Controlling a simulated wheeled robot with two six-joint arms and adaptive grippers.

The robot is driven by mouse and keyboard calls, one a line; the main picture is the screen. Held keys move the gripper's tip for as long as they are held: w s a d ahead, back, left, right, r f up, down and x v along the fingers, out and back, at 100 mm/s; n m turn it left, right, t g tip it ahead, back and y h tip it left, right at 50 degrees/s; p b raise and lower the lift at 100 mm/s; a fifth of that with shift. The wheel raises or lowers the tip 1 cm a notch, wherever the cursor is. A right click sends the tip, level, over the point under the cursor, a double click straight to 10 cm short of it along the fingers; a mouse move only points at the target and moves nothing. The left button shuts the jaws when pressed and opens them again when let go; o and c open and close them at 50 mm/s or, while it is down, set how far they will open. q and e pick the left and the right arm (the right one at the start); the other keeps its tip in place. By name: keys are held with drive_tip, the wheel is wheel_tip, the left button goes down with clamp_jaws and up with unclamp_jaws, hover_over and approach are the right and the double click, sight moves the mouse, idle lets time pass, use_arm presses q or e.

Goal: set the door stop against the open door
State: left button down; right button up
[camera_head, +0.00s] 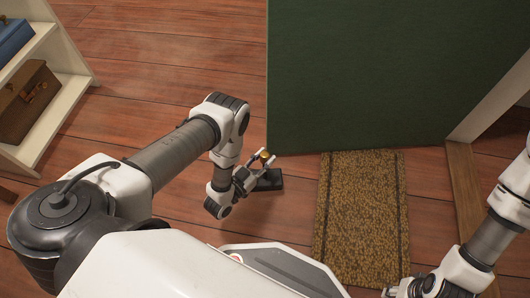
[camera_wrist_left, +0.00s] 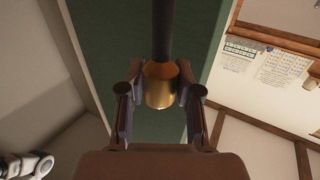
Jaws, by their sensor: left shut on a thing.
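The open door (camera_head: 385,75) is a large dark green panel; it also shows in the left wrist view (camera_wrist_left: 100,50). The door stop has a dark base (camera_head: 269,180) and a brass knob (camera_head: 264,154). It is close to the door's lower left corner; I cannot tell whether it touches the door or rests on the floor. My left gripper (camera_head: 260,168) is shut on the door stop. In the left wrist view the brass part (camera_wrist_left: 159,86) sits between the fingers, with a dark rod beyond it. My right gripper (camera_head: 405,289) is partly cut off at the bottom edge.
A brown doormat (camera_head: 362,215) lies on the wooden floor right of the door stop. A white shelf (camera_head: 62,118) with a brown case (camera_head: 28,103) and a blue box (camera_head: 12,40) stands at the left. A wooden threshold (camera_head: 463,190) lies right of the mat. Floor behind the left arm is clear.

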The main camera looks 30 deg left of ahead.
use_arm(q)
drive_tip(key=shift+w+d+b, duration=0.15)
drive_tip(key=shift+w+b, duration=0.2)
drive_tip(key=shift+w, duration=0.15)
drive_tip(key=w+d+f+b, duration=0.2)
drive_tip(key=w+b, duration=0.2)
drive_tip(key=w, duration=0.2)
drive_tip(key=w+d+f+b, duration=0.2)
drive_tip(key=w+b, duration=0.2)
drive_tip(key=w, duration=0.2)
drive_tip(key=shift+d+f, duration=0.15)
drive_tip(key=shift+d, duration=0.15)
drive_tip(key=c, duration=1.2)
unclamp_jaws()
drive_tip(key=shift+s+f+b, duration=0.15)
drive_tip(key=shift+f+b, duration=0.1)
drive_tip(key=shift+b, duration=0.05)
drive_tip(key=o, duration=0.4)
drive_tip(key=shift+r, duration=0.1)
